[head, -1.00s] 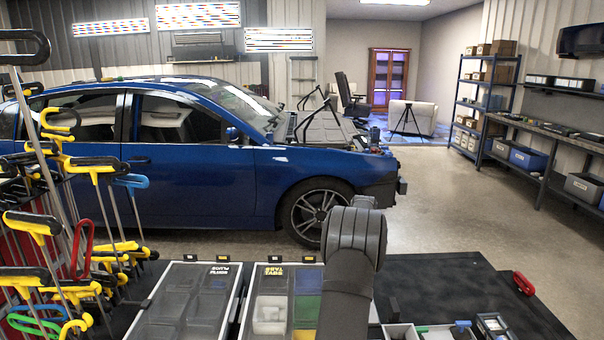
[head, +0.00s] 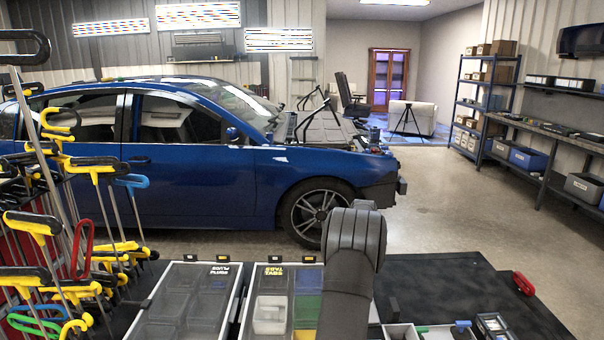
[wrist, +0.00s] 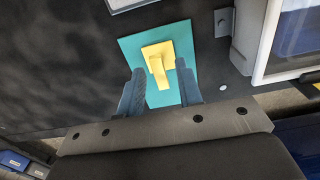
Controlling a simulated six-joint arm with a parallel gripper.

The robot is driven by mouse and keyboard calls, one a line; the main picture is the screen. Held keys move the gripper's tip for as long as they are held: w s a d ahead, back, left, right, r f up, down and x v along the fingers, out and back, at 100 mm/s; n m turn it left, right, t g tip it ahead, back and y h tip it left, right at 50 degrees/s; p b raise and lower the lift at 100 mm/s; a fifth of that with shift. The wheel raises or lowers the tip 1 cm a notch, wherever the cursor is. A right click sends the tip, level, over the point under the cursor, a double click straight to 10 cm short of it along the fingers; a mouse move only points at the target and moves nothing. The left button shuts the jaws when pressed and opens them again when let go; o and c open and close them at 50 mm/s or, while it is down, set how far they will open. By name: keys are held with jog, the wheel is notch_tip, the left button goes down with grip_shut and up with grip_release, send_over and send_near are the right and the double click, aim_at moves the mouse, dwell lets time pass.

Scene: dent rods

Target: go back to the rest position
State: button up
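My gripper (wrist: 160,68) shows in the wrist view with its two grey-blue fingers spread apart. Nothing is seen clamped between them. Beyond the fingertips, a small yellow piece (wrist: 158,60) with a square base and a tongue lies on a teal mat (wrist: 180,34) on the dark bench top. I cannot tell how high the fingers are above it. In the head view only my arm's link shows; my gripper is out of that picture.
Two clear-lidded organizer cases (head: 187,300), (head: 285,300) lie on the black bench. Racks of yellow-handled rods (head: 35,225) crowd the left. A red clamp-like item (head: 523,283) lies at the bench's right. A blue car (head: 190,185) stands behind. The bench's right part is mostly clear.

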jog(key=shift+f, duration=0.8)
notch_tip(320, 180, up, 4)
jog(key=shift+r, duration=0.1)
jog(key=s+d+r, duration=0.7)
jog(key=s+d, duration=0.1)
jog(key=s+a+f+m, duration=0.2)
jog(key=m, duration=0.1)
jog(key=s+a+f+m, duration=0.1)
jog(key=a+f+m, duration=0.1)
jog(key=m, duration=0.1)
jog(key=s+a+f+m, duration=0.2)
jog(key=a+m, duration=0.1)
jog(key=shift+s+a+f, duration=0.1)
jog(key=shift+s+f, duration=0.25)
jog(key=shift+f, duration=0.45)
